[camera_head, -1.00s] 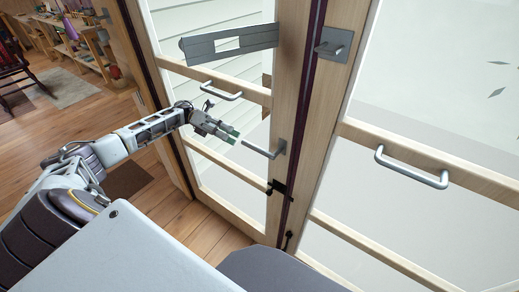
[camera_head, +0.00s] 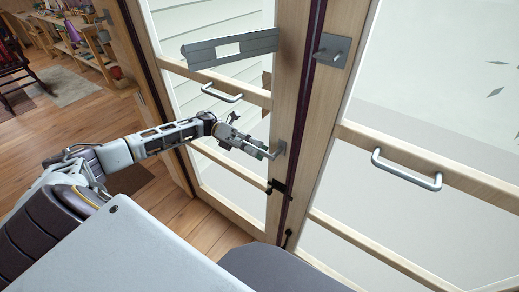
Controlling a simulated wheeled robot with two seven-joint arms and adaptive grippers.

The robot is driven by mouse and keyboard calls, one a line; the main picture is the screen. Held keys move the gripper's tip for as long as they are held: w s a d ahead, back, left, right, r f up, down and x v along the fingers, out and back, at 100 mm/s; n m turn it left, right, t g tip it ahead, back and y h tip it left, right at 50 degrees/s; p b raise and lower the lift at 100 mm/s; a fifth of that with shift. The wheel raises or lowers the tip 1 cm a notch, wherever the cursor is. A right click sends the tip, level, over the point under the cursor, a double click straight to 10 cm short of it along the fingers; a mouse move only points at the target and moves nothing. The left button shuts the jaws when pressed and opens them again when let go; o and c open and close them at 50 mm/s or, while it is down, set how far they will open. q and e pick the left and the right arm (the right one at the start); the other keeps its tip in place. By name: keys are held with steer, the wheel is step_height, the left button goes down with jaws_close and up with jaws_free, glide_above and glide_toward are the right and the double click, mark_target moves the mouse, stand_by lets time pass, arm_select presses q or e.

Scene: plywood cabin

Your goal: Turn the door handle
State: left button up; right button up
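My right gripper is out of view.
A bar pull handle (camera_head: 222,96) is on the left door's crossrail, above my gripper. Another bar pull (camera_head: 407,172) and a square lock plate (camera_head: 333,49) are on the right door. A rocking chair (camera_head: 18,75) stands far left.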

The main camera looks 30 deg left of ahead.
arm_select(q)
steer(key=shift+s+d, duration=0.1)
steer(key=shift+d, duration=0.7)
steer(key=shift+c, duration=0.4)
jaws_close()
